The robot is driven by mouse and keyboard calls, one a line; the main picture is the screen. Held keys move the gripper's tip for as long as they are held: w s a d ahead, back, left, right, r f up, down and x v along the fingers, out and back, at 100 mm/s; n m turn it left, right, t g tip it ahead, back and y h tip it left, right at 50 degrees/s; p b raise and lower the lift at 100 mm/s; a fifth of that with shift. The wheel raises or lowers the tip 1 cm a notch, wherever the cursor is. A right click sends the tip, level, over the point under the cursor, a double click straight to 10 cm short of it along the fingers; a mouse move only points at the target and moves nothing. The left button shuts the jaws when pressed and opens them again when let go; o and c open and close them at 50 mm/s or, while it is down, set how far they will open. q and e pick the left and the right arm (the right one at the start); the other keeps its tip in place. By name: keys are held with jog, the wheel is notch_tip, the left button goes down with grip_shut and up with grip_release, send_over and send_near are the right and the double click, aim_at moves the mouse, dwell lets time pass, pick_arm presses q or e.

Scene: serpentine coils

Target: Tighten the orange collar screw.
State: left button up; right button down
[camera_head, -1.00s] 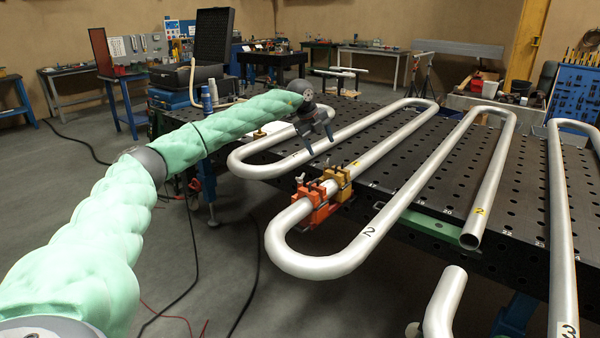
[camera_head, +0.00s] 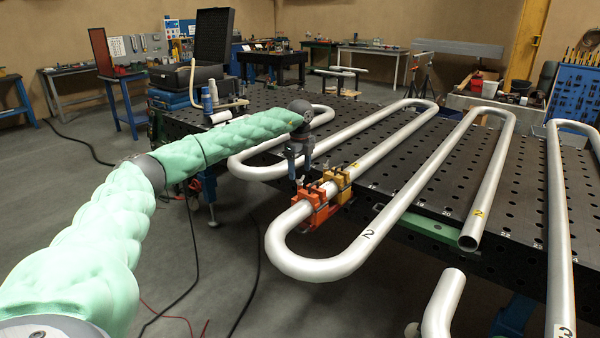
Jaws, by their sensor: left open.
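The orange collar (camera_head: 313,206) is clamped around the silver pipe coil marked 2 (camera_head: 318,267), near its left bend. A yellow-orange collar (camera_head: 338,184) sits right beside it on the same pipe. My left gripper (camera_head: 299,171) points down just above the left end of the orange collar, with its jaws open. The screw of the orange collar is small and mostly hidden at the fingertips. I cannot tell whether the fingers touch it. My right gripper is not in view.
Several silver serpentine pipes lie on the dark perforated table (camera_head: 403,188). A short bent pipe (camera_head: 443,303) stands in front of it. Bottles (camera_head: 207,100) and a black case (camera_head: 213,40) stand behind my left arm.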

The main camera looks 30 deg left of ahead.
aim_at(300, 180)
pick_arm(q)
jog(key=shift+f, duration=1.25)
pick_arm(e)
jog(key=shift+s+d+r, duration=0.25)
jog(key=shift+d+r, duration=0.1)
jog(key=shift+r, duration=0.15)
pick_arm(q)
jog(key=c, duration=1)
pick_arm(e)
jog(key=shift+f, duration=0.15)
